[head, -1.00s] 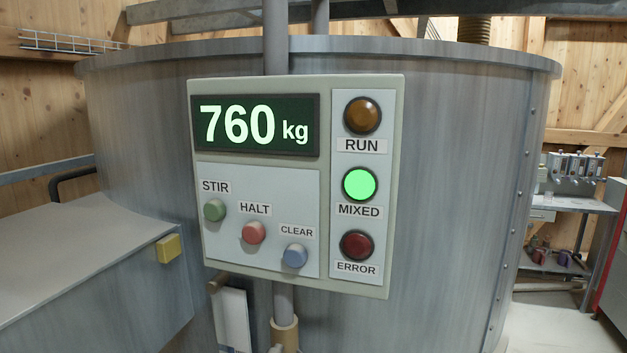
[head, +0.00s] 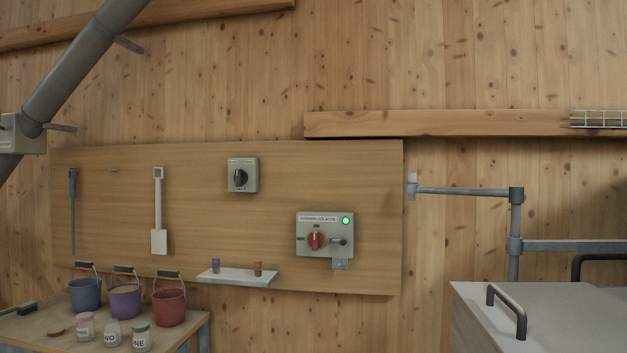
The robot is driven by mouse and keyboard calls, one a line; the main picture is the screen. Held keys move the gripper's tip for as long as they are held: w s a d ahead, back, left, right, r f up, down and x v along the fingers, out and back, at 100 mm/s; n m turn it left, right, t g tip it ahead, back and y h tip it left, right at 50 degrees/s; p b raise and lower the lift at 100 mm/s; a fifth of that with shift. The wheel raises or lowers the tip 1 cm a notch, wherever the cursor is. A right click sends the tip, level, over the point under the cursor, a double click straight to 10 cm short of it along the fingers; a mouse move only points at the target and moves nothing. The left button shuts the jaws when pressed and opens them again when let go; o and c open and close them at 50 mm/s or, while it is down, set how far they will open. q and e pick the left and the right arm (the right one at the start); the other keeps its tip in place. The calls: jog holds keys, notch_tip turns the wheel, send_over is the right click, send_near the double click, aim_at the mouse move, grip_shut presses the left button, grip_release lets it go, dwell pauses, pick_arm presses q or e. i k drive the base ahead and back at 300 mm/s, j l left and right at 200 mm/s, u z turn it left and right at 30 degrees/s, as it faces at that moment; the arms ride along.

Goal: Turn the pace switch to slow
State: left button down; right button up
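A small grey box with a black rotary knob (head: 240,177) is mounted on the upper middle of a wooden wall board. The lettering on it is too small to read, so I cannot tell if it is the pace switch or which way it is set. Below it to the right is a grey isolator box (head: 325,234) with a red rotary handle (head: 316,239) and a lit green lamp (head: 346,221). Neither of my grippers shows in the head view.
A table (head: 190,334) at lower left holds blue, purple and red buckets (head: 169,307) and several jars. A small shelf (head: 237,277) juts from the board (head: 200,215). A pipe rail (head: 463,191) and a grey lidded box (head: 560,318) stand at right.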

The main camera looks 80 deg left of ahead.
aim_at(240, 178)
jog(key=u, duration=2.95)
jog(key=i+j, duration=0.75)
jog(key=j, duration=0.15)
jog(key=i+j, duration=0.8)
jog(key=j+u, duration=0.05)
jog(key=j, duration=0.05)
